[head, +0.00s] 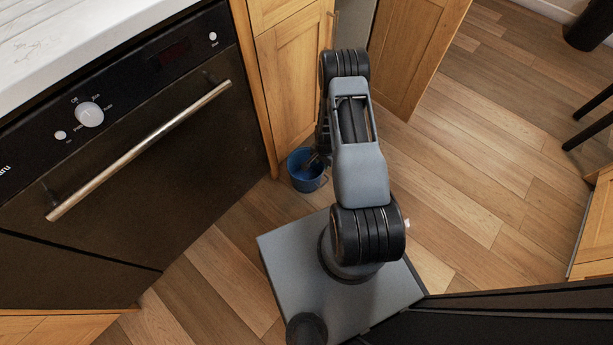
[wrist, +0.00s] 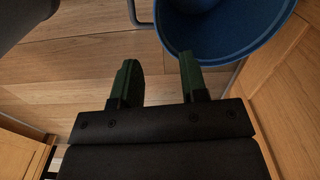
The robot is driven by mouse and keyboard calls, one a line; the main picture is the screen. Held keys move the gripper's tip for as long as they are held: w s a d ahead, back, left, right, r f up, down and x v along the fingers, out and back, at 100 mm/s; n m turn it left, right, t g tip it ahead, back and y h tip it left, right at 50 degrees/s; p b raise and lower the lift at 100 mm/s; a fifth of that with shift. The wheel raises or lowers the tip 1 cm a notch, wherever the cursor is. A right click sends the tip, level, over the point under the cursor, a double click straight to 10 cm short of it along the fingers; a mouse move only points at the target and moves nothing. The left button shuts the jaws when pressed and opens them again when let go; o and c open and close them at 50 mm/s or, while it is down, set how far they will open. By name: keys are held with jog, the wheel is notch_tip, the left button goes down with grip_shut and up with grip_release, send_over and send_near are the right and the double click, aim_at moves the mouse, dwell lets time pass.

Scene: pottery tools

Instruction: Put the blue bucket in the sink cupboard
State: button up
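The blue bucket (head: 305,178) stands on the wooden floor by the cupboard fronts, with my gripper (head: 318,158) low at its right side and partly over it. In the wrist view the blue bucket (wrist: 222,30) fills the upper right, with a grey wire handle at its left. There my gripper (wrist: 158,70) is open, with floor visible between its fingers. The right fingertip overlaps the bucket's rim in the picture; I cannot tell whether they touch. A cupboard, possibly the sink cupboard, has its wooden door (head: 418,50) open; my arm hides much of the opening.
A black oven (head: 130,150) with a long metal handle is at the left, under a pale worktop (head: 70,35). A wooden cupboard front (head: 290,75) stands just behind the bucket. The floor (head: 500,170) to the right is clear. Dark chair legs (head: 590,120) show at the right edge.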

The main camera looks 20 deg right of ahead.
aim_at(307, 181)
jog(key=shift+a+f+b, duration=0.1)
jog(key=shift+f+b, duration=1.65)
jog(key=shift+f, duration=2.2)
jog(key=shift+c, duration=0.2)
grip_shut()
